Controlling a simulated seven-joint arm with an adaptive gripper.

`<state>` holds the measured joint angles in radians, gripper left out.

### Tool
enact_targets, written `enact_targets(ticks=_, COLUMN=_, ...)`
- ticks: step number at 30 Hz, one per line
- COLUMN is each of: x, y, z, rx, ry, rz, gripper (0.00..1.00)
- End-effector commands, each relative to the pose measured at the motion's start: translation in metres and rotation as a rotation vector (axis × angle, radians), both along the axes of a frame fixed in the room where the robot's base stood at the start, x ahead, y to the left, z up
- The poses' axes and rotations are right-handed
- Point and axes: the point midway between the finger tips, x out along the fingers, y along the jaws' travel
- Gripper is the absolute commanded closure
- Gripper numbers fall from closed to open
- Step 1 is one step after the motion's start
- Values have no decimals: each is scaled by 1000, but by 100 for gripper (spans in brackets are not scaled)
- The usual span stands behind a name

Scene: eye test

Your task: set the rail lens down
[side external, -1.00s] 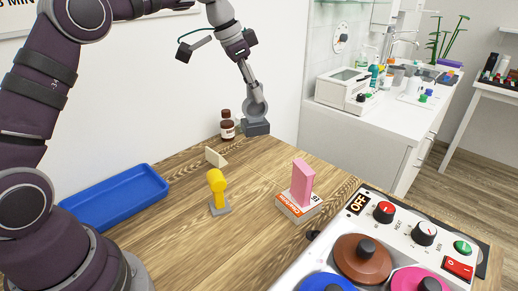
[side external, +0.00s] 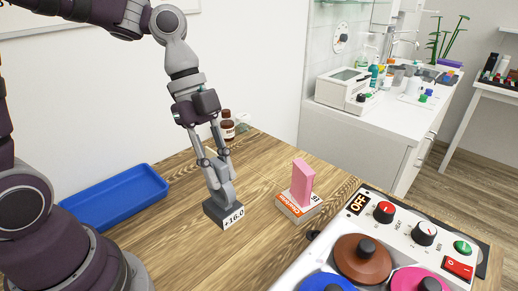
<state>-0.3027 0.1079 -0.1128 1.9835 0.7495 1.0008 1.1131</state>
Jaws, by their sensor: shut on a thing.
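The rail lens is a grey ring-shaped mount on a dark block (side external: 224,214) with a white "+16.0" label on its front. My gripper (side external: 222,178) is shut on its upper part from above, with the lens near upright. It is over the wooden table (side external: 175,235), left of the pink block. I cannot tell whether its base touches the table or hangs just above it. The lens and gripper hide the place where a yellow piece on a grey base and a cream wedge stood.
A pink block (side external: 302,183) stands on an orange-and-white box (side external: 299,207) to the right. A blue tray (side external: 115,204) lies at left. A brown bottle (side external: 228,129) stands behind my gripper. A control panel (side external: 400,237) fills the front right. Table at the front left is clear.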

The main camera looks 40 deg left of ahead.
Motion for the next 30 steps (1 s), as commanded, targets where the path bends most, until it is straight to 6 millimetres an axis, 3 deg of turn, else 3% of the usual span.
enact_targets(ticks=17, x=0, y=1, z=-106, rx=3, ry=5, rz=1, gripper=100)
enact_targets(ticks=28, x=0, y=1, z=-113, rx=3, ry=-1, rz=1, gripper=100)
enact_targets(ticks=29, x=0, y=1, z=-113, rx=3, ry=-1, rz=1, gripper=84)
enact_targets(ticks=30, x=0, y=1, z=-113, rx=3, ry=-1, rz=2, gripper=79)
